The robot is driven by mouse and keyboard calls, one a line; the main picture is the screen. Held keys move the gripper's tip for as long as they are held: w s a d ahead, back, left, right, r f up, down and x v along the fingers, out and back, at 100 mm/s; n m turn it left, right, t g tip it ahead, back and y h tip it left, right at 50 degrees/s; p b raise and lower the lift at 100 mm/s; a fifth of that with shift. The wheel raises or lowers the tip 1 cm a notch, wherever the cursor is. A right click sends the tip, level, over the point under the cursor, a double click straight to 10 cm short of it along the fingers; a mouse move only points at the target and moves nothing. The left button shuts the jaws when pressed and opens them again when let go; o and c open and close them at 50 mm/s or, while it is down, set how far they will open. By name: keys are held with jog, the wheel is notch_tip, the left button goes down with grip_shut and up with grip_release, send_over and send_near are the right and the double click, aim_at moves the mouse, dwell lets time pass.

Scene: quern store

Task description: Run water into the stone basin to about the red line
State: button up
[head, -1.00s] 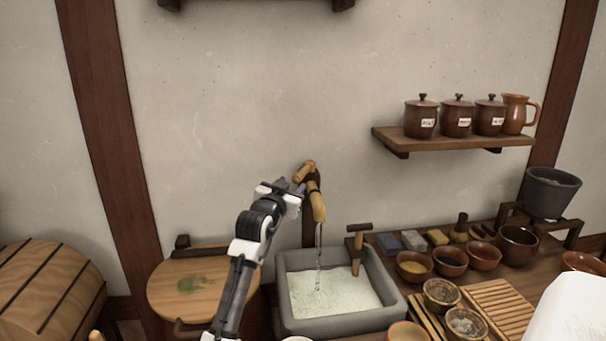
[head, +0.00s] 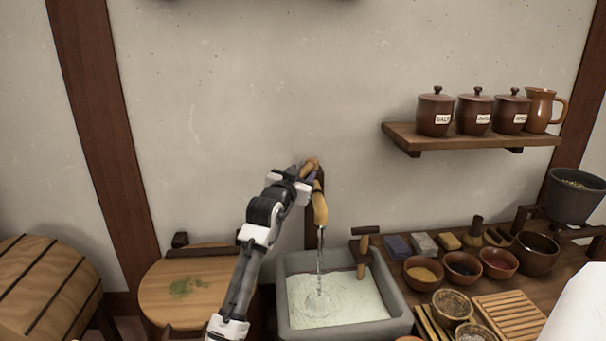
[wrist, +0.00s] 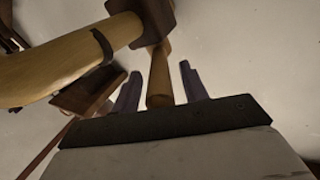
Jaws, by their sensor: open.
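The stone basin (head: 401,318) is a grey square trough below the spout, with pale water (head: 335,297) in it. A stream runs from the wooden spout (head: 320,208) and makes rings on the surface. A wooden T-handled post (head: 361,250) stands at the basin's back right. I cannot make out the red line. My gripper (head: 308,172) is at the tap handle (head: 312,163) on the wall. In the wrist view my gripper (wrist: 160,82) is open, with the wooden handle (wrist: 159,75) between its fingers. The spout (wrist: 62,65) passes to the left there. Contact with the handle is unclear.
A round wooden lid (head: 205,285) with a green stain lies left of the basin. Several bowls (head: 424,273) and a slatted board (head: 508,316) crowd the counter at right. A wall shelf (head: 470,137) holds jars. The wall above the tap is clear.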

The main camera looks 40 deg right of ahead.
grip_shut()
